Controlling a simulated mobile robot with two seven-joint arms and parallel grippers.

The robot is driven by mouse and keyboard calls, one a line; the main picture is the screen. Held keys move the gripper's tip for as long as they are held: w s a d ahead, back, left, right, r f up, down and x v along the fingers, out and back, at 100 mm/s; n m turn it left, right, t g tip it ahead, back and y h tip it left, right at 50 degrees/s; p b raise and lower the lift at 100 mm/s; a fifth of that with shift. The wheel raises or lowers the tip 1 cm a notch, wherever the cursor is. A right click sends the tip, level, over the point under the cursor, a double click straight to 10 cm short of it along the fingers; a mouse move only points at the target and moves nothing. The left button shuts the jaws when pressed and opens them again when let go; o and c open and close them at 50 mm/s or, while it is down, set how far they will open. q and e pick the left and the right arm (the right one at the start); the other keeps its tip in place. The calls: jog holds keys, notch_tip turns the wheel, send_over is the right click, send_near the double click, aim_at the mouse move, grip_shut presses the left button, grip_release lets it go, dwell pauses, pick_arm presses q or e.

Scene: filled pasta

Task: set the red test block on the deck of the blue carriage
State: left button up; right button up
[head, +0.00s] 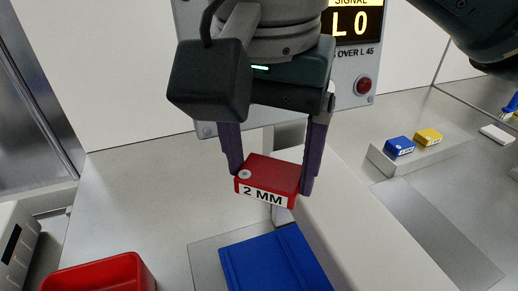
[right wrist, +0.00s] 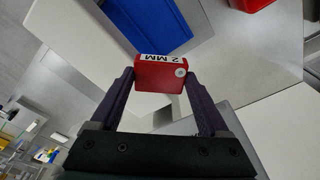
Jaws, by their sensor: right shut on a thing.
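The red test block (head: 270,177), labelled "2 MM", is between the purple fingers of my right gripper (head: 270,180), which is shut on it. The block is held in the air, slightly tilted in the head view. In the right wrist view the red block (right wrist: 160,76) sits between the fingertips of the right gripper (right wrist: 160,85). The blue carriage (head: 270,265) shows at the bottom of the head view, below and apart from the block. Its blue deck also shows in the right wrist view (right wrist: 150,22). My left gripper is not in view.
A red bin (head: 100,272) is at the lower left. A pale raised beam (head: 350,220) runs right of the carriage. A blue block (head: 399,146) and a yellow block (head: 428,137) rest on a pale ledge at right. A display panel (head: 352,72) with a red button stands behind.

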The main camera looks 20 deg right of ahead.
notch_tip(320, 180, down, 6)
jog(key=b, duration=0.5)
send_over(266, 274)
jog(key=shift+m, duration=0.3)
jog(key=f, duration=1.1)
jog(key=shift+s+a, duration=0.2)
jog(key=shift+f+b, duration=0.35)
jog(key=shift+f, duration=1.6)
jog(key=shift+f, duration=0.1)
jog(key=o, duration=1.2)
jog(key=r+p, duration=0.1)
jog(key=r, duration=0.3)
jog(key=r+p, duration=0.1)
jog(key=r, duration=0.3)
jog(key=s+a+r+p, duration=0.1)
jog(key=r, duration=0.3)
jog(key=shift+r, duration=0.1)
